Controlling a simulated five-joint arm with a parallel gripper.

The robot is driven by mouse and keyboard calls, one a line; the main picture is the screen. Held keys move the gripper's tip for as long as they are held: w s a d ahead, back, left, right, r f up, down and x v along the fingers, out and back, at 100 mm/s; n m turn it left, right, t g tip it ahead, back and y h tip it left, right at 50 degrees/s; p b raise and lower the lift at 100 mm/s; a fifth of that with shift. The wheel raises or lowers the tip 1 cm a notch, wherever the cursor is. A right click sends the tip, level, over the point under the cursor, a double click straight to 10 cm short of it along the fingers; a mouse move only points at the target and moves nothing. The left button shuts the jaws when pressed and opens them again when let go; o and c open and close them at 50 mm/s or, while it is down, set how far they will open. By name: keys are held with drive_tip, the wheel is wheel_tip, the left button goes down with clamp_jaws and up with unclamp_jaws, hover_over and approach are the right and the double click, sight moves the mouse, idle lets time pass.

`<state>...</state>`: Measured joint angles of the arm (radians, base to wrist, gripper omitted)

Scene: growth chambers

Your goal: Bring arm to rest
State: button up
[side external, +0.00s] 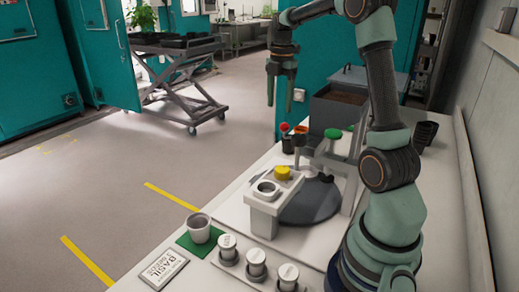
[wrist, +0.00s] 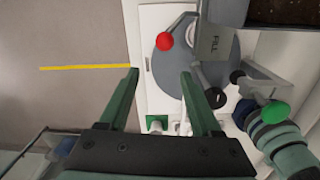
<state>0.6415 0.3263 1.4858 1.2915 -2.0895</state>
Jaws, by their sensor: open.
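My gripper (side external: 280,104) hangs in the air above the far part of the white bench (side external: 222,200), pointing down. Its two fingers are apart with nothing between them. In the wrist view my gripper (wrist: 159,72) shows two green fingers spread over the bench edge and the grey round plate (wrist: 165,72). My arm rises from the near right of the bench, and its upper part reaches left, well above the bench.
A device with red (side external: 284,127), green (side external: 333,134) and yellow (side external: 283,172) knobs stands mid-bench. Behind it is a soil bin (side external: 330,110); black pots (side external: 426,132) stand right. A cup (side external: 198,228) sits on a green mat (side external: 186,243). Floor left is open.

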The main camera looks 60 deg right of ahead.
drive_tip(key=s+a+r+m+t, duration=0.1)
drive_tip(key=a+r+m, duration=0.1)
drive_tip(key=a+m, duration=0.35)
drive_tip(key=a+r+m+t, duration=0.1)
drive_tip(key=a+r+m, duration=0.1)
drive_tip(key=a, duration=0.7)
drive_tip(key=s+a+f+m+t, duration=0.1)
drive_tip(key=s+a+m, duration=0.2)
drive_tip(key=a, duration=0.3)
drive_tip(key=s+a+f+m+t, duration=0.1)
drive_tip(key=s+a+m+t, duration=0.1)
drive_tip(key=a+m, duration=0.4)
drive_tip(key=shift+s+a+f, duration=0.3)
drive_tip(key=shift+s+f, duration=0.1)
drive_tip(key=shift+s, duration=0.5)
